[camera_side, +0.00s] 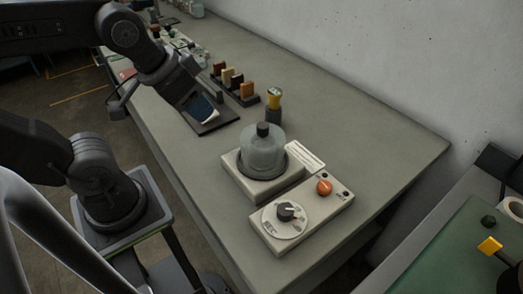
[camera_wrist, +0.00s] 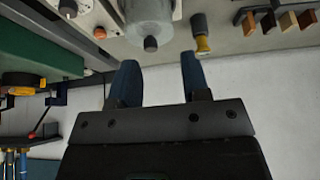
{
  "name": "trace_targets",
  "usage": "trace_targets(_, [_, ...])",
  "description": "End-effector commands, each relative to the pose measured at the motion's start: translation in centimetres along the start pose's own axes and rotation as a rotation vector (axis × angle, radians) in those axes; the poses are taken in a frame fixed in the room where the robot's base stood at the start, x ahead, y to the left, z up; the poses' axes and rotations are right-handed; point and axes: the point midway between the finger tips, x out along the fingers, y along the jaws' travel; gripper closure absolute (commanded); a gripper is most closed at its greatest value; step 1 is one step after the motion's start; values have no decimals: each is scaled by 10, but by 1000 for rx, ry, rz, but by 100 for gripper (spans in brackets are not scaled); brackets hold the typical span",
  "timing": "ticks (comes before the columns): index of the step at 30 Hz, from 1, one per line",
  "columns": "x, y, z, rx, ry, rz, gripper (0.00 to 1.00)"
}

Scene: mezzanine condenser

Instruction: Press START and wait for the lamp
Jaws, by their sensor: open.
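In the side view a pale control box (camera_side: 300,222) stands near the front end of the bench. It bears a black dial (camera_side: 286,211), an orange round button (camera_side: 324,187) and a small dark spot (camera_side: 346,194) that may be the lamp; it looks unlit. I cannot read any lettering. The orange button also shows in the wrist view (camera_wrist: 100,33). My gripper (camera_wrist: 157,62) is open and empty, its blue fingers apart. In the side view my gripper (camera_side: 207,113) is above the bench, behind and left of the control box and apart from it.
A capped glass jar (camera_side: 262,155) stands on a pale base beside the control box. Behind it are a yellow-topped item (camera_side: 273,99) and a rack of coloured blocks (camera_side: 247,90). A dark tray (camera_side: 224,115) lies below my gripper. The bench's right side is clear.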

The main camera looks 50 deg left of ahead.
Motion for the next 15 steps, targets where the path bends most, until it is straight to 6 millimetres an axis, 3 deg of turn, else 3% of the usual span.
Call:
trace_targets(13, [0, 0, 0, 0, 0, 0, 100])
trace_targets(15, [0, 0, 0, 0, 0, 0, 100])
